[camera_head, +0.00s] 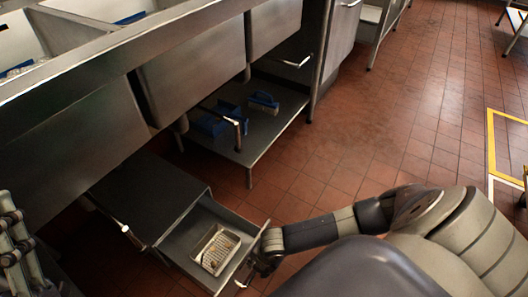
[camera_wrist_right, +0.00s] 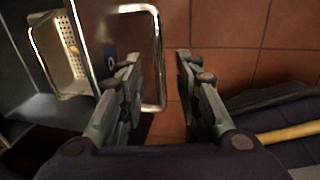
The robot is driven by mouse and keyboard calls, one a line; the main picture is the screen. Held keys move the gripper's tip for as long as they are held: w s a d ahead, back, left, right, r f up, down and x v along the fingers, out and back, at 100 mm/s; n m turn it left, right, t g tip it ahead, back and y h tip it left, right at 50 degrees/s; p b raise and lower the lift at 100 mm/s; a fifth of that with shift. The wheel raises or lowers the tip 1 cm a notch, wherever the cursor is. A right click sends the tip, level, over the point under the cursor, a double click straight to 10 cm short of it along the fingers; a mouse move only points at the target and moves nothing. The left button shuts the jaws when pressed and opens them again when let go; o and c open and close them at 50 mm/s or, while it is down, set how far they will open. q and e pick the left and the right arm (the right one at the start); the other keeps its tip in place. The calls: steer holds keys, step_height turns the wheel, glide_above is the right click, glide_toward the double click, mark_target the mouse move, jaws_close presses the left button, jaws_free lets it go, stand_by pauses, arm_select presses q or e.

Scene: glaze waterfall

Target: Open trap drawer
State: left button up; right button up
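The trap drawer (camera_head: 181,240) is a grey metal drawer that stands pulled out from its housing (camera_head: 150,195) under the sinks. A pale perforated strainer tray (camera_head: 216,250) lies inside it, and it also shows in the right wrist view (camera_wrist_right: 66,55). My right gripper (camera_head: 268,250) is at the drawer's front. In the right wrist view its fingers (camera_wrist_right: 157,72) are apart, with a bar of the shiny loop handle (camera_wrist_right: 159,40) showing between them; no firm contact is visible. My left gripper (camera_head: 18,240) is partly in view at the left edge, its fingertips unclear.
Steel sinks (camera_head: 190,65) run above the drawer. The red tiled floor (camera_head: 410,110) is clear to the right, with a yellow-and-white floor marking (camera_head: 491,145) at the far right.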

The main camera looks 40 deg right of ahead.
step_height(320, 180, up, 9)
steer(key=s, duration=0.1)
steer(key=shift+s+d, duration=0.3)
steer(key=shift+s, duration=0.05)
steer(key=shift+f, duration=0.1)
